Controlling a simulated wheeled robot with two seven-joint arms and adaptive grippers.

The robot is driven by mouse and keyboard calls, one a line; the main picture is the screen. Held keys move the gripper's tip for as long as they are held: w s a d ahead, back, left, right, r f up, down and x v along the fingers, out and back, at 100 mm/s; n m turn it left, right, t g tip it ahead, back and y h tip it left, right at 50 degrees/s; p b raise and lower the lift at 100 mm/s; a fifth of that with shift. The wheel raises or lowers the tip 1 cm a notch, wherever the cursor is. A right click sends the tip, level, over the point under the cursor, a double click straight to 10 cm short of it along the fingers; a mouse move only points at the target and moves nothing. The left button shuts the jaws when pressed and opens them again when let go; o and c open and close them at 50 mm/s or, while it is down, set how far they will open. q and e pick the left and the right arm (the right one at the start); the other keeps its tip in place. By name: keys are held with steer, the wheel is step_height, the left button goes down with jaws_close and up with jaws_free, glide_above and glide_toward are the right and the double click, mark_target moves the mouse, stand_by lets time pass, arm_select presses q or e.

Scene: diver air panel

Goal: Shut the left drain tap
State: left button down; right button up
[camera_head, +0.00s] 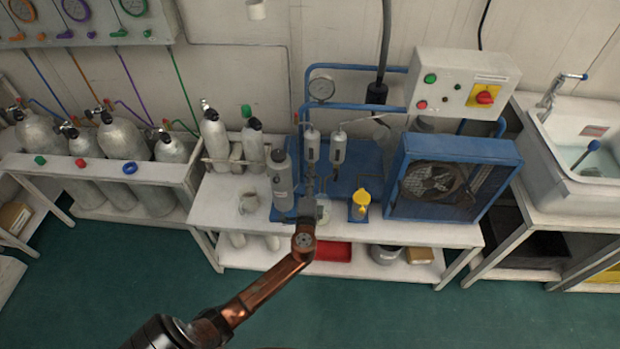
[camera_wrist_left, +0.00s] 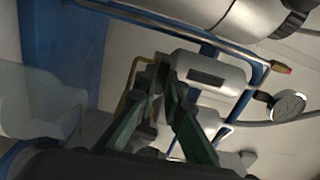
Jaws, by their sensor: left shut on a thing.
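Two grey-white filter cylinders hang side by side on the blue compressor frame: the left one (camera_head: 311,145) and the right one (camera_head: 338,147). My left gripper (camera_head: 309,186) is just below the left cylinder, where its drain tap is. The tap is too small and too covered by the fingers to make out. In the left wrist view the green fingers of the gripper (camera_wrist_left: 168,88) come together beside a cylinder (camera_wrist_left: 208,76) with a dark label. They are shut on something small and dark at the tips. My right gripper is not in view.
A grey bottle (camera_head: 281,182) stands close left of the gripper, and a yellow-topped cup (camera_head: 360,204) to its right. The blue caged fan (camera_head: 450,178) is further right. A pressure gauge (camera_head: 321,88) sits above. The bench's front edge (camera_head: 370,232) is mostly clear.

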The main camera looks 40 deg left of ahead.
arm_select(q)
steer(key=shift+d+m, duration=0.1)
steer(key=shift+m, duration=0.2)
steer(key=c, duration=2)
jaws_free()
steer(key=shift+c, duration=0.2)
steer(key=v, duration=1.2)
